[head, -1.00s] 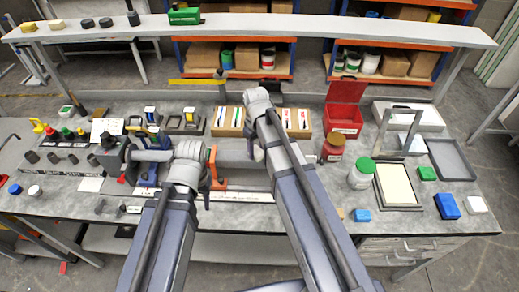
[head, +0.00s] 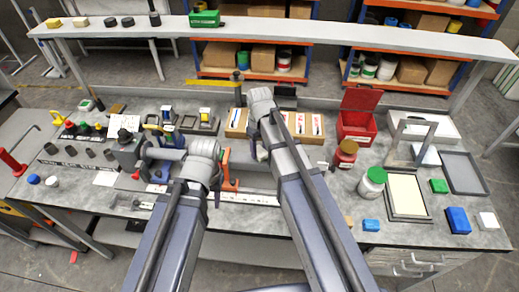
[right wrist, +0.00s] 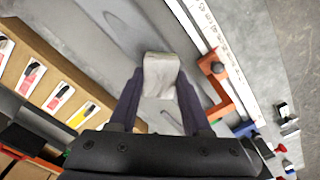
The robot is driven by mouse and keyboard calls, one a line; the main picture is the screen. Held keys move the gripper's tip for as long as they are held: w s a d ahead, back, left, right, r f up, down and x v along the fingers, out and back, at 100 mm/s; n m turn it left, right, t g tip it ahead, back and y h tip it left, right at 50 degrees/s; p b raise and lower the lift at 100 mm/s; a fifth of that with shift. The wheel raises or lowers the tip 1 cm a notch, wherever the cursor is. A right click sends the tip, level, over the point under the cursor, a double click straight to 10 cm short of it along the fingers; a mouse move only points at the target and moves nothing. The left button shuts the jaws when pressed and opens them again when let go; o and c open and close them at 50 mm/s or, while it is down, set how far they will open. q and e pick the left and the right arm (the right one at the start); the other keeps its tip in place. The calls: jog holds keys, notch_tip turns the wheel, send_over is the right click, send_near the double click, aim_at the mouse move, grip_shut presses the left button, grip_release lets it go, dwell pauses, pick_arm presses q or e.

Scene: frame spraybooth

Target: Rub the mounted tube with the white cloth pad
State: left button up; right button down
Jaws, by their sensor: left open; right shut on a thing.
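The mounted grey tube (head: 250,172) runs across the bench from a black holder (head: 128,152); my arms hide parts of it. In the right wrist view my right gripper (right wrist: 158,100) is shut on the white cloth pad (right wrist: 160,72). The pad is over the grey tube (right wrist: 125,35); I cannot tell whether it touches. In the head view the pad is hidden behind my right arm. My left gripper (head: 212,186) is open near the tube, left of the right one, and mostly hidden by its own wrist.
An orange clamp (head: 229,172) stands close to my left gripper, and also shows in the right wrist view (right wrist: 214,82). Cardboard bins (head: 303,127) stand behind the tube. A red bin (head: 357,122), a red-brown jar (head: 345,154) and a green-lidded jar (head: 372,182) stand to the right.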

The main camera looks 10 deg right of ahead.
jog(key=shift+r+p, duration=1.9)
jog(key=shift+r, duration=0.4)
notch_tip(320, 180, up, 3)
jog(key=p, duration=0.3)
jog(key=shift+f, duration=0.1)
